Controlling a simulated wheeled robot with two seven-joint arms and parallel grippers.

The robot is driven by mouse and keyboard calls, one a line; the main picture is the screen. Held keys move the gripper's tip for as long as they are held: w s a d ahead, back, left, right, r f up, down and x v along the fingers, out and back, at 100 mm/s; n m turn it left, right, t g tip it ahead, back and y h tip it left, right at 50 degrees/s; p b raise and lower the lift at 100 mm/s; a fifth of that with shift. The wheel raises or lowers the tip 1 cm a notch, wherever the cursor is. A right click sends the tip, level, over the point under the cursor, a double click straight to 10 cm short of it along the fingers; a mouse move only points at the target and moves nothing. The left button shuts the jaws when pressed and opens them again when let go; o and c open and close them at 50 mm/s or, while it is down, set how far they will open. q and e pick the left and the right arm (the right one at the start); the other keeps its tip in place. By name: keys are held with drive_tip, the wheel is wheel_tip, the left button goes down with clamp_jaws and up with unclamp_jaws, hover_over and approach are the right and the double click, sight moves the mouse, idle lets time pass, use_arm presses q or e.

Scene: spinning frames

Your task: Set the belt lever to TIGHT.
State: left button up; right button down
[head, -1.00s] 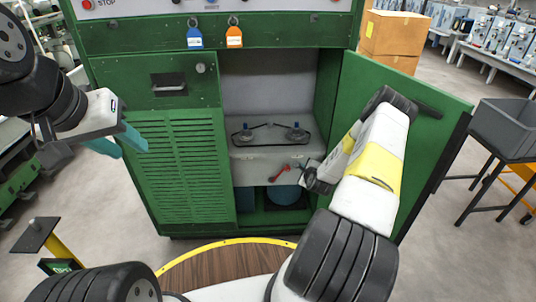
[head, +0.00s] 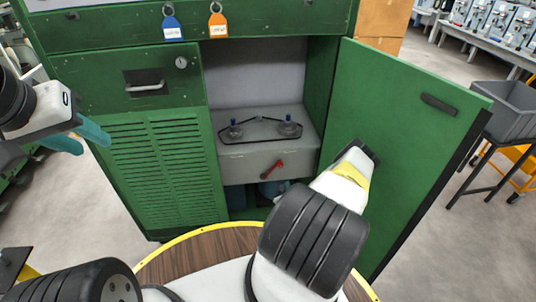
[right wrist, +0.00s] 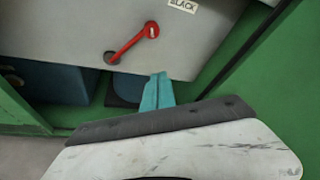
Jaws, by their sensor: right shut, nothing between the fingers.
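The red belt lever (head: 272,169) is on the front of the grey box (head: 240,167) inside the open green cabinet. In the right wrist view the lever (right wrist: 132,43) slants from its lower-left pivot up to the right. Its upper end is near a white label (right wrist: 183,5) that seems to read SLACK; no TIGHT label shows. My right gripper (right wrist: 157,92) is shut and empty, below and right of the lever, not touching it. My left gripper (head: 80,139) is open and empty, left of the cabinet's louvred panel.
A black belt (head: 262,129) runs round two pulleys on top of the grey box. The green door (head: 405,140) stands open to the right of my right arm. A grey bin (head: 510,110) stands farther right. A round wooden surface (head: 205,245) is in front.

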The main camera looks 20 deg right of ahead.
sight(272, 170)
drive_tip(key=w+d, duration=0.2)
drive_tip(key=w, duration=0.7)
idle(0.4)
drive_tip(key=shift+d, duration=0.15)
